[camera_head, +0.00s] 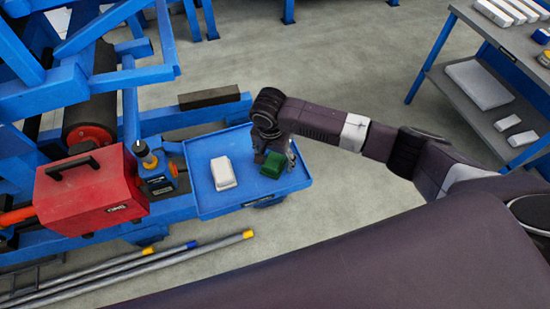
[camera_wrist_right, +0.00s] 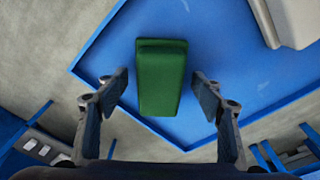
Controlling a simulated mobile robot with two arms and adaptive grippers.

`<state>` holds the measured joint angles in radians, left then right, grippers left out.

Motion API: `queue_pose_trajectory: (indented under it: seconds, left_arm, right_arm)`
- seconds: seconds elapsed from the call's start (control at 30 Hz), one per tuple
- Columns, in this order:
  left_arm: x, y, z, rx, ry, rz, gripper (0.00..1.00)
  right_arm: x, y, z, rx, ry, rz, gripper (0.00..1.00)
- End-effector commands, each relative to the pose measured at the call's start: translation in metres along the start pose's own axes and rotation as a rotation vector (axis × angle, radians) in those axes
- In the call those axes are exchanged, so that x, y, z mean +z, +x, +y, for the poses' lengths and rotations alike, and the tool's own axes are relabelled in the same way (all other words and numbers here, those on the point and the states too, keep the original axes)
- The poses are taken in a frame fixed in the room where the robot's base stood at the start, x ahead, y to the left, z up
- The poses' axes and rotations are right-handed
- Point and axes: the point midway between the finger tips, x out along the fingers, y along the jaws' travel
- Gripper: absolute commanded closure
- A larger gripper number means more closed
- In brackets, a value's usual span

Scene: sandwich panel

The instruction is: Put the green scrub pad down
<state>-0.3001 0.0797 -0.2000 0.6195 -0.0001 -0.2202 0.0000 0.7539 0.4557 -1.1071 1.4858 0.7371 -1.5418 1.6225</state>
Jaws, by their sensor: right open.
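The green scrub pad (camera_head: 273,165) lies on the blue tray (camera_head: 232,201) near its right side. In the right wrist view the green scrub pad (camera_wrist_right: 161,77) sits between the two fingers, with clear space on both sides. My right gripper (camera_head: 273,155) is over the pad; in the wrist view the gripper (camera_wrist_right: 160,88) is open and holds nothing. Part of the pad is hidden by the gripper in the head view. My left gripper is not in view.
A white block (camera_head: 223,172) lies on the tray left of the pad. A red box (camera_head: 92,190) and a blue tool (camera_head: 153,170) stand left of the tray. Metal poles (camera_head: 150,262) lie on the floor in front. A grey shelf (camera_head: 480,100) stands at the right.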

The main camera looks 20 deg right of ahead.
Motion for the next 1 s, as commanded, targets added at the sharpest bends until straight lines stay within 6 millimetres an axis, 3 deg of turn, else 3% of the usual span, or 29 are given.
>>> queue_pose_trajectory:
  seconds: [0.23, 0.7, 1.0]
  left_arm:
    - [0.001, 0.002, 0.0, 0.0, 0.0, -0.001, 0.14]
    - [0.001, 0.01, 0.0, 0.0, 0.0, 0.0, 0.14]
    - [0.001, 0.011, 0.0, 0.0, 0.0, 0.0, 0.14]
  right_arm:
    - [-0.001, -0.011, -0.001, -0.003, 0.0, 0.001, 0.38]
    - [0.0, -0.104, -0.002, -0.004, 0.0, 0.0, 0.38]
    - [0.0, -0.123, -0.001, -0.001, -0.001, -0.001, 0.38]
